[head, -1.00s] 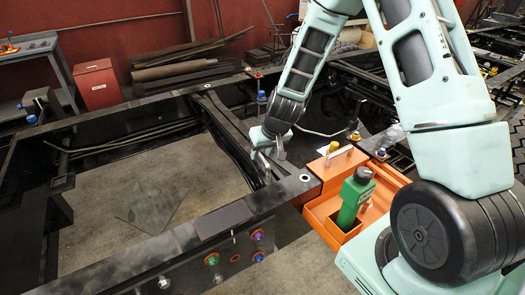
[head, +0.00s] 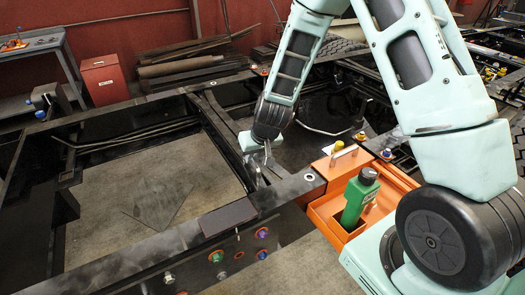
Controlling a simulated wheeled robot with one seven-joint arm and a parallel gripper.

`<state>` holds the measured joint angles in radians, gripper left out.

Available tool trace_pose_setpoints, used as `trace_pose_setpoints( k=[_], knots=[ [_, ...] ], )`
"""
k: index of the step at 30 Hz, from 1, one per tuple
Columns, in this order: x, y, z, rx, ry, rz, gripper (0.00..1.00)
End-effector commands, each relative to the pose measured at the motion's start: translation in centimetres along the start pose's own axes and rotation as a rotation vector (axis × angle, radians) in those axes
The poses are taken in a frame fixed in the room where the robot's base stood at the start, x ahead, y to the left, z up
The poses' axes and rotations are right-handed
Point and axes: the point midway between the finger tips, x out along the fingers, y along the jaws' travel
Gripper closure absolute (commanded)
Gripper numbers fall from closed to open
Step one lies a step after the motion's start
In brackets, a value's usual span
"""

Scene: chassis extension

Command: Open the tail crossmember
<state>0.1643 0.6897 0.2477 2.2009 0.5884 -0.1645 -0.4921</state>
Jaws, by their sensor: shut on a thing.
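The tail crossmember appears to be the black beam (head: 220,131) that runs between the two long dark rails of the chassis frame. My gripper (head: 265,168) reaches down from the upper right to the near end of this beam. Its fingers are shut on a part at the beam's right side, close to the near rail. The exact grip is small and partly hidden by the gripper body.
An orange box (head: 325,212) holding a green bottle (head: 357,200) stands right of the gripper, beside the near rail (head: 150,255). Colored bolts line that rail. A red cabinet (head: 103,82) and stacked metal bars (head: 185,68) are behind. Open floor shows inside the frame.

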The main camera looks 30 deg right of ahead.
Motion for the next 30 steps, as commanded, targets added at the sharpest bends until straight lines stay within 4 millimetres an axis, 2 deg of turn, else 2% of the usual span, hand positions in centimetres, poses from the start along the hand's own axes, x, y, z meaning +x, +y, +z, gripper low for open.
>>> trace_pose_setpoints(
  k=[8,9,11,23,26,30],
  knots=[
    [0.0,0.1,0.1,0.002,0.000,0.003,1.00],
    [0.0,0.1,0.0,0.002,0.001,0.003,0.80],
    [0.0,0.1,0.0,0.002,0.001,0.003,0.64],
    [-0.6,0.1,-0.1,0.001,0.003,0.004,0.64],
    [-1.6,0.1,-0.1,-0.001,0.004,0.004,0.64],
    [-4.0,0.1,-0.1,0.000,0.006,0.005,0.64]
  ],
)
